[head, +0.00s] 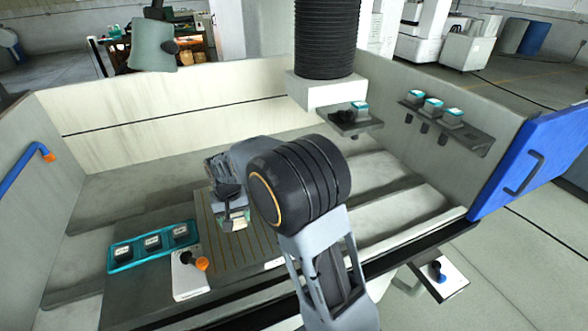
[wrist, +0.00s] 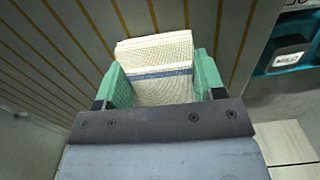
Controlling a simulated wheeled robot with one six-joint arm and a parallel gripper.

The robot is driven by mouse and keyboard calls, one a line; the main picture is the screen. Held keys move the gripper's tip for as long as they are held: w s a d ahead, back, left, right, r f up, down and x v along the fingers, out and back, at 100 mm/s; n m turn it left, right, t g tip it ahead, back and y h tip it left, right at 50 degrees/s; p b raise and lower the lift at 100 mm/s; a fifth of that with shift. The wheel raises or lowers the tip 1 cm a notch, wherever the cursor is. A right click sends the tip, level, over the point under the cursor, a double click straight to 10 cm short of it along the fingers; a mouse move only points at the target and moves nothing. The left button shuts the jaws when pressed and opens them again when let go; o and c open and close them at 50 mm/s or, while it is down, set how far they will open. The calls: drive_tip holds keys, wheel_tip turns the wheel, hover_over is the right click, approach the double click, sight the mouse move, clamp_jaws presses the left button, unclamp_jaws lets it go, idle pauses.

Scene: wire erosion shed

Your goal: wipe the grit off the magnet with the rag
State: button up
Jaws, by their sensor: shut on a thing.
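The magnet appears to be the flat brown-grey plate with thin gold stripes (head: 208,226) on the floor of the tank; it also fills the upper left of the wrist view (wrist: 50,50). No grit stands out clearly on it. The rag sticks out past the fingertips towards the plate. I cannot tell whether it touches. My arm hides the plate's right part.
A teal tray (head: 128,264) with three dark blocks lies left of the plate. A white box (head: 187,286) with an orange knob stands at its front left. A white head under black bellows (head: 325,92) hangs behind. Shelves (head: 470,139) line the right wall, near a blue panel (head: 530,160).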

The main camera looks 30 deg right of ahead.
wheel_tip(320, 180, up, 3)
drive_tip(key=shift+d+r+p, duration=0.1)
drive_tip(key=shift+r+p, duration=0.05)
drive_tip(key=shift+p, duration=0.4)
drive_tip(key=shift+r+p, duration=1.8)
drive_tip(key=shift+r, duration=0.55)
drive_tip(key=shift+f, duration=0.1)
